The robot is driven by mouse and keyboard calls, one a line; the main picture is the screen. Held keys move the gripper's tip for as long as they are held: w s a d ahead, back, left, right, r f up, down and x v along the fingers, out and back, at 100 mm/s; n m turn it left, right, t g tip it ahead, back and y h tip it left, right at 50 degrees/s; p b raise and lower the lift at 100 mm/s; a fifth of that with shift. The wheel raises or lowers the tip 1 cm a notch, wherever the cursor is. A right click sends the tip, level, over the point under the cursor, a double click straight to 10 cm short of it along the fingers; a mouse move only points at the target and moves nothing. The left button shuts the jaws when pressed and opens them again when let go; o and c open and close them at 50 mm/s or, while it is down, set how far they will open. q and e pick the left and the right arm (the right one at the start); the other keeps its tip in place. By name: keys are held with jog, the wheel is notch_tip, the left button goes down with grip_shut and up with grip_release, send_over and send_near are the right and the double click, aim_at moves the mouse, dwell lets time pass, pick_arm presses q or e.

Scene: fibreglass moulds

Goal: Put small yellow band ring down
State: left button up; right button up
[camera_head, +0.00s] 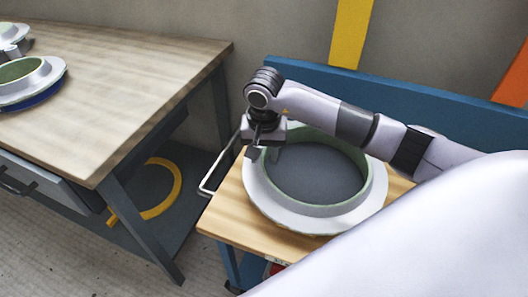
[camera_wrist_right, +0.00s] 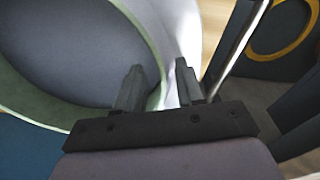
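A yellow band ring (camera_head: 178,185) lies on the lower shelf of the wooden-topped workbench at the left. It also shows at the upper right of the right wrist view (camera_wrist_right: 290,46), partly cut off. I cannot tell whether this is the small one. My right gripper (camera_head: 262,150) is at the left rim of a large round mould (camera_head: 270,209), well away from the yellow ring. In the wrist view its two fingers (camera_wrist_right: 158,88) stand apart, with the mould's green-edged rim showing between them. No yellow ring is between them. My left gripper is out of view.
The large mould, white-flanged with a green rim, lies on a wooden-topped cart (camera_head: 230,216) with a metal handle (camera_head: 213,176). Smaller moulds (camera_head: 50,79) sit at the workbench's left end. The rest of the workbench top (camera_head: 125,85) is clear.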

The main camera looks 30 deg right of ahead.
notch_tip(320, 180, up, 12)
jog(key=s+p, duration=0.1)
jog(key=shift+a, duration=0.35)
jog(key=shift+s, duration=0.1)
dwell(0.6)
